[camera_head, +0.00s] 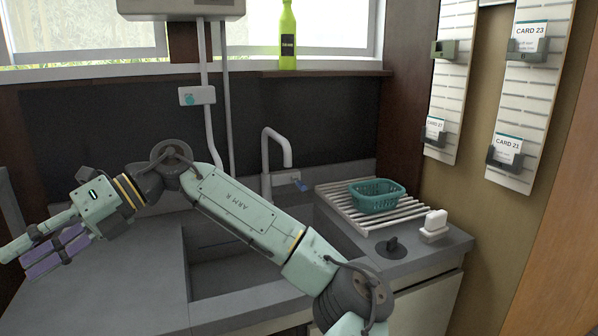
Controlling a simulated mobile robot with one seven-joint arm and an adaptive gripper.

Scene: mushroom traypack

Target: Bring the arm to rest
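My arm stretches across the picture from the lower right, over the sink, to the left. Its pale green upper link is marked "ARM R". My gripper (30,254) is at the far left, above the grey counter (120,290), with its fingers toward the left edge. Pale finger parts and purple pads show side by side. The gap between the fingers is hard to make out from this angle, and I see no object held in them.
A teal basket (377,196) sits on a slatted rack (345,208) at right. A green bottle (287,38) stands on the sill. Card racks (530,95) hang on the right wall.

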